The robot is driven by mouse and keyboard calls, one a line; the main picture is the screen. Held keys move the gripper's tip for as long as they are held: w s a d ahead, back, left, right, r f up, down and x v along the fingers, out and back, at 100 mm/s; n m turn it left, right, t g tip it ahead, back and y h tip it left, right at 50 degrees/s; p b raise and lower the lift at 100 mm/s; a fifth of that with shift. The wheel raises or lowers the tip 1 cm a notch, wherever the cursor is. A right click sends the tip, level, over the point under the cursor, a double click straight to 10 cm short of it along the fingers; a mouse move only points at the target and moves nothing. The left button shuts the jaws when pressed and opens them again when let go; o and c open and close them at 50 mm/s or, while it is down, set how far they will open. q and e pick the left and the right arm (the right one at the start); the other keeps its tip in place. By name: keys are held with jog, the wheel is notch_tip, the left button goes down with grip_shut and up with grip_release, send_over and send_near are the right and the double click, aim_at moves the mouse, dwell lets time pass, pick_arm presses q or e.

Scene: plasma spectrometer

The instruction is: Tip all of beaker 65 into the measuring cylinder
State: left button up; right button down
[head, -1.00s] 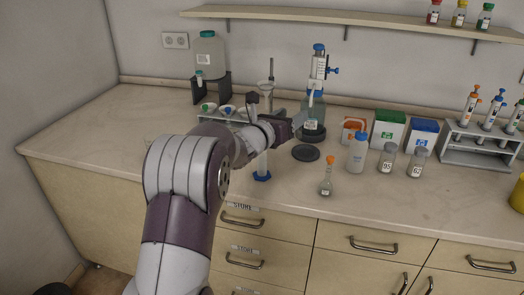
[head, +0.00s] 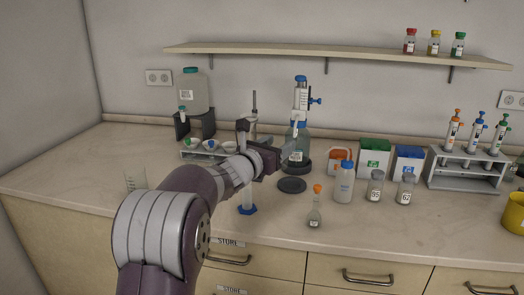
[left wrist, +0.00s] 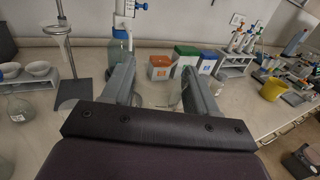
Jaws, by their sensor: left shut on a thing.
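My left gripper (head: 286,155) reaches in over the bench, in front of the dispenser bottle. It is shut on a clear glass beaker, faintly seen between the fingers in the left wrist view (left wrist: 172,98); its number and contents are not readable. The measuring cylinder (head: 247,196) stands upright on the bench with a blue hexagonal foot, below and left of the gripper in the head view; my arm hides its upper part. My right gripper is in neither view.
The dispenser bottle (head: 300,130) stands behind the gripper. A dark round plate (head: 292,185), a small orange-stoppered flask (head: 315,212), a wash bottle (head: 344,185) and labelled jars (head: 375,188) stand to the right. Another beaker (head: 136,179) is at left.

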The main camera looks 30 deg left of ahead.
pick_arm(q)
jog(key=shift+r, duration=0.15)
jog(key=shift+r+p, duration=0.5)
jog(key=shift+r, duration=0.9)
jog(key=shift+f, duration=0.1)
